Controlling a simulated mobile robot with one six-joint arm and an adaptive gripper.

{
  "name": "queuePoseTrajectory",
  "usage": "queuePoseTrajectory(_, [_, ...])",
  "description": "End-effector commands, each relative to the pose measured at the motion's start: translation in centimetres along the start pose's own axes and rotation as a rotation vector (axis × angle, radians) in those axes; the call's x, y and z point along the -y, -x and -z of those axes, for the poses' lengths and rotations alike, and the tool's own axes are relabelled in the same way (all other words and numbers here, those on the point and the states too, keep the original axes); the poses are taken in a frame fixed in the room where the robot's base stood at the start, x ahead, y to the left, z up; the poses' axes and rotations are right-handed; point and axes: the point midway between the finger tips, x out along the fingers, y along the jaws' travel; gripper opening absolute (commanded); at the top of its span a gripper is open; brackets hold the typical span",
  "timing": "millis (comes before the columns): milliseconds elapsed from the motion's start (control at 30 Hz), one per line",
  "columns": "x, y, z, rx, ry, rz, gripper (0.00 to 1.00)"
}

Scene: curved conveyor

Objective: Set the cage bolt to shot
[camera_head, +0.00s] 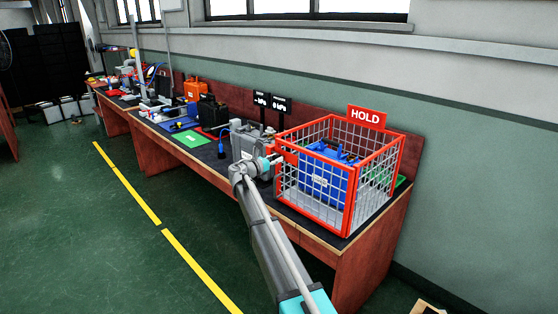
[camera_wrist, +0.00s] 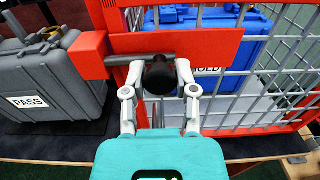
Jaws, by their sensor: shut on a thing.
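The red-framed wire cage (camera_head: 347,215) with a HOLD sign (camera_head: 367,117) stands at the near end of the bench. Its bolt (camera_wrist: 125,60) is a dark grey bar with a round black knob (camera_wrist: 160,76). The bar lies level across the gap between a red block (camera_wrist: 88,56) on the left and a red plate (camera_wrist: 215,45) on the cage. My gripper (camera_wrist: 160,82) is shut on the knob, one finger on each side. In the head view my gripper (camera_head: 272,160) is at the cage's left side, and the bolt is too small to read there.
A blue case (camera_head: 320,180) sits inside the cage. A grey case (camera_wrist: 45,85) labelled PASS stands just left of the bolt. Black and orange cases (camera_head: 194,90), a green mat (camera_head: 191,138) and two small displays (camera_head: 272,102) are farther along the bench. The floor in front is open.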

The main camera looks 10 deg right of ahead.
Motion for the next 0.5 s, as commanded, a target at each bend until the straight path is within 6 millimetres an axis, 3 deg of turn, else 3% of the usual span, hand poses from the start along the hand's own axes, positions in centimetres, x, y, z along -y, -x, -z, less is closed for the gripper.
queuePoseTrajectory(33, [-0.66, 0.01, -0.15, 0.005, 0.003, -0.013, 0.0])
queuePoseTrajectory(67, [-0.68, 0.01, -0.15, 0.005, 0.003, -0.014, 0.41])
queuePoseTrajectory(233, [-0.64, 0.03, -0.14, 0.005, 0.003, -0.012, 0.73])
queuePoseTrajectory(500, [-0.44, 0.04, -0.1, 0.003, 0.002, -0.009, 0.73])
